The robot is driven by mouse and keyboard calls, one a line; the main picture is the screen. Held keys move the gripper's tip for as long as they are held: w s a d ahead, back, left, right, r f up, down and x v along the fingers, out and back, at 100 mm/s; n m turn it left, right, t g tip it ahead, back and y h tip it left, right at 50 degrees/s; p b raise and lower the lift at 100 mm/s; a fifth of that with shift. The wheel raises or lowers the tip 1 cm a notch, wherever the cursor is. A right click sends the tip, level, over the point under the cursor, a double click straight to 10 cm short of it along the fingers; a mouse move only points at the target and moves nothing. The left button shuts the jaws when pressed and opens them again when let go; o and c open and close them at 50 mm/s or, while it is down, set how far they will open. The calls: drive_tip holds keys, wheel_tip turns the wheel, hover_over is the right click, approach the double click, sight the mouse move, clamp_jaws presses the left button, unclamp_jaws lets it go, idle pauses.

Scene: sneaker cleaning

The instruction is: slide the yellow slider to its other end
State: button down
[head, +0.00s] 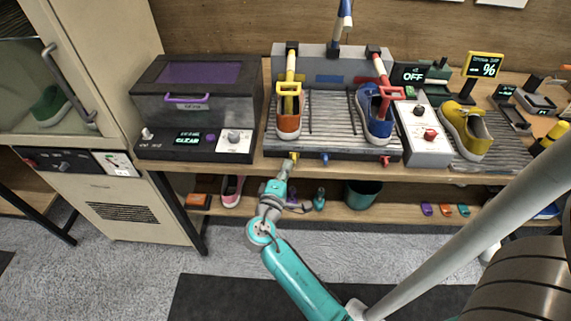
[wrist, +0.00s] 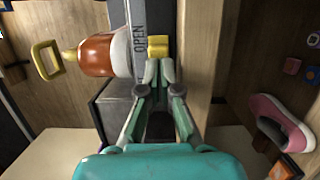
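The yellow slider (head: 294,155) is a small block on the front edge of the shoe rack (head: 345,152), below the orange shoe. It also shows in the wrist view (wrist: 158,46), beside a grey strip (wrist: 138,40) marked OPEN. My gripper (head: 284,165) is just in front of and slightly below it. In the wrist view my gripper's fingertips (wrist: 160,69) are close together at the near face of the slider. The slider looks wider than the gap, and it is not between the fingers. Whether they touch it I cannot tell.
An orange shoe (head: 289,124) with a yellow clamp (head: 289,88) stands above the slider. A blue slider (head: 325,157) and a red slider (head: 385,160) are farther right on the edge. A pink shoe (head: 232,190) and a teal bin (head: 363,193) are on the lower shelf.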

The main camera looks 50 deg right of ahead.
drive_tip(key=v, duration=1)
drive_tip(key=shift+a, duration=0.35)
drive_tip(key=shift+w, duration=0.1)
drive_tip(key=s+a+f+n+t+y, duration=0.3)
drive_tip(key=s+a+f+y, duration=0.2)
drive_tip(key=s+f+y, duration=0.6)
drive_tip(key=s+a+m+t+y, duration=0.1)
drive_tip(key=s+a+y, duration=0.2)
drive_tip(key=s+a, duration=0.4)
drive_tip(key=s+a+r+m+t+y, duration=0.2)
drive_tip(key=s+r+m, duration=0.4)
drive_tip(key=s+r, duration=0.6)
drive_tip(key=shift+a+r+m+t, duration=0.4)
drive_tip(key=shift+a+r+t, duration=0.15)
drive_tip(key=shift+r+t, duration=0.2)
drive_tip(key=shift+s, duration=0.1)
